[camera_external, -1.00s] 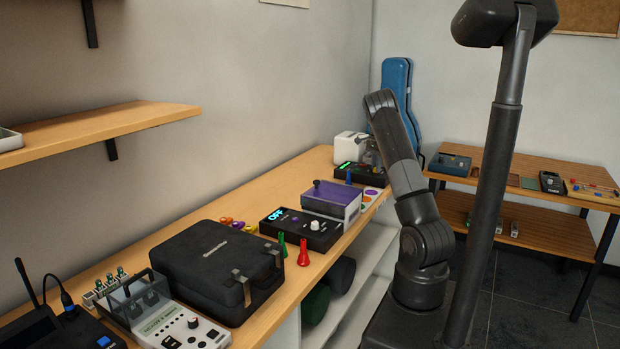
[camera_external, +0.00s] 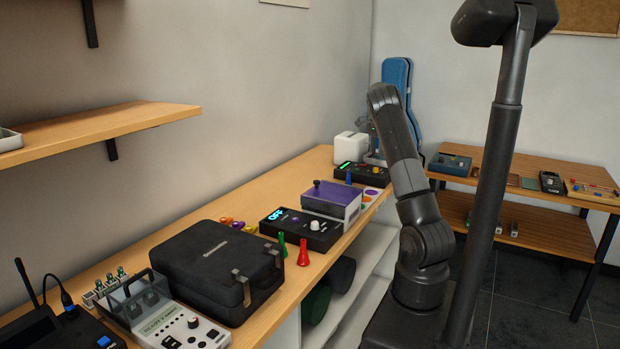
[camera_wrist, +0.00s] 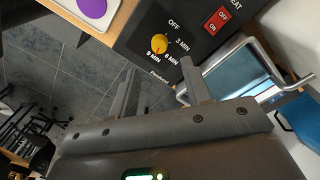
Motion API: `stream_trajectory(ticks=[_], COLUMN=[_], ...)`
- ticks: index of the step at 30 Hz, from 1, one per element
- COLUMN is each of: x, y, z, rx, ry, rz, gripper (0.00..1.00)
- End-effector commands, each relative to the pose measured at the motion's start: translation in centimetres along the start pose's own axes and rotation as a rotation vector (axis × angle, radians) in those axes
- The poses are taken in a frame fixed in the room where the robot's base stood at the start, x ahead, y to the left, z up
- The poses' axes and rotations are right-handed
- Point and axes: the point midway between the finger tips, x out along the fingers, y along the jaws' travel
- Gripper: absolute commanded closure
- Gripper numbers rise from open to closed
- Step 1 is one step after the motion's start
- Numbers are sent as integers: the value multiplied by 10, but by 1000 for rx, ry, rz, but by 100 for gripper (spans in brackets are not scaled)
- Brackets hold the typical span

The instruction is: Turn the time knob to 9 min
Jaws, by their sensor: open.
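The time knob (camera_wrist: 160,43) is yellow and sits on a black panel (camera_wrist: 140,27) in the wrist view. The labels OFF, 3 MIN, 6 MIN and 9 MIN stand around it. A small reddish mark shows on the knob, but its exact setting is too small to read surely. My gripper (camera_wrist: 159,66) is open, its two fingers apart and pointing toward the knob, with nothing between them. The knob lies just beyond the fingertips, near the middle of the gap. In the external view the black device (camera_external: 362,172) stands at the bench's far end; my arm hides the gripper.
A red HEAT switch (camera_wrist: 217,20) sits right of the knob. A metal-framed clear part (camera_wrist: 243,70) is close to the right finger. A white card with a purple disc (camera_wrist: 92,7) lies left of the panel. A purple-topped box (camera_external: 331,199) stands nearer on the bench.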

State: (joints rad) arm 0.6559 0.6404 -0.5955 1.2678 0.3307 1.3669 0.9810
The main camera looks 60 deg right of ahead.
Motion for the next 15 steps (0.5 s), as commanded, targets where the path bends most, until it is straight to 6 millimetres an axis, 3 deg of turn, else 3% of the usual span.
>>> stream_trajectory(ticks=[6,15], x=[-28,-33], y=[0,0], z=[0,0], rx=[0,0], ry=[1,1], rz=[1,1], gripper=[56,56])
